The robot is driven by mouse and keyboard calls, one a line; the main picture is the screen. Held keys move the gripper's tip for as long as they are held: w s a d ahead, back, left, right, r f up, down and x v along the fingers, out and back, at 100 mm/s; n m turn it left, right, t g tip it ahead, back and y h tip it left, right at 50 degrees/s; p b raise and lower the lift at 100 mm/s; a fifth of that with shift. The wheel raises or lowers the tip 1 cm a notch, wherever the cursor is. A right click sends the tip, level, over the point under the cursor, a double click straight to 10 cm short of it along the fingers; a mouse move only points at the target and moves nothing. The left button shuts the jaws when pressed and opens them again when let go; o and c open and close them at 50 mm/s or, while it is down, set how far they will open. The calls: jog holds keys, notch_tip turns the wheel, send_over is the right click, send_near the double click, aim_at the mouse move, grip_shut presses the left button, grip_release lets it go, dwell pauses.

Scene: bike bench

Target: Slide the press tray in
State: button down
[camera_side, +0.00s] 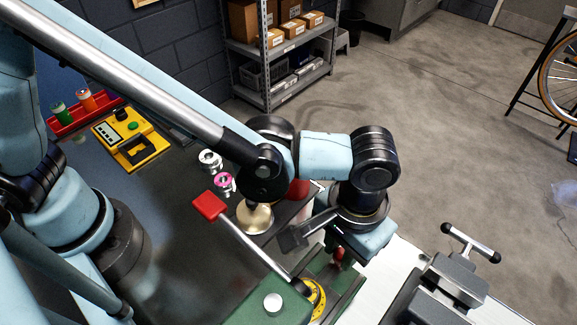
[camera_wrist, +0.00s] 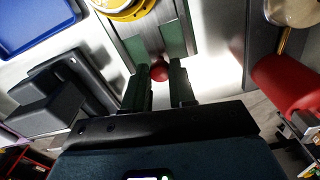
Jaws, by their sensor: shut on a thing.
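The press is green, with a long lever ending in a red grip (camera_side: 209,205) and a yellow ring (camera_side: 313,294). In the wrist view the yellow ring (camera_wrist: 122,8) is at the top edge. In the side view my wrist covers much of the tray, and the knob shows only as a small red spot (camera_side: 339,254).
A grey vise (camera_side: 458,272) with a T-handle stands right of the press. A brass-coloured round piece (camera_side: 255,216) and small spools (camera_side: 210,160) lie left of my wrist. A yellow device (camera_side: 130,138) and red bin (camera_side: 72,119) are further left. A blue tray (camera_wrist: 35,22) shows in the wrist view.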

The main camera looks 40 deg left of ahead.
jog(key=shift+s, duration=0.5)
jog(key=c, duration=0.9)
grip_release()
jog(key=shift+r, duration=0.1)
notch_tip(320, 180, up, 12)
jog(key=shift+f, duration=0.1)
